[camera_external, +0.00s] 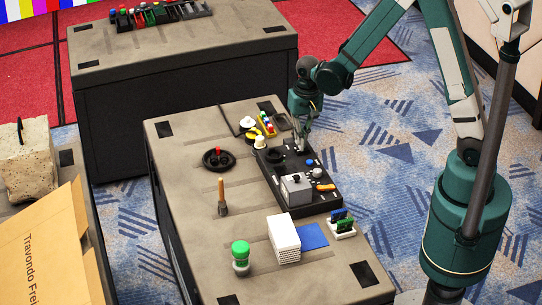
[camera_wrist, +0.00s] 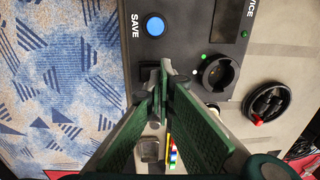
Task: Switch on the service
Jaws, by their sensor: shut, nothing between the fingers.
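A black control panel (camera_external: 318,203) lies on the grey bench, with a blue button, a grey box and an orange part on it. My gripper (camera_external: 303,147) is over its far end, fingers down and shut, holding nothing. In the wrist view the green-padded fingers (camera_wrist: 163,72) come together by a small dark block on the panel; whether they touch it I cannot tell. A blue button (camera_wrist: 154,26) is marked SAVE.
A black dish with a red handle (camera_external: 218,158) stands left of the panel. A wooden-handled tool (camera_external: 222,197), a green-topped item (camera_external: 240,256), a white stack (camera_external: 284,240) and a small connector board (camera_external: 341,222) are also on the bench. Yellow and white items lie beyond the panel.

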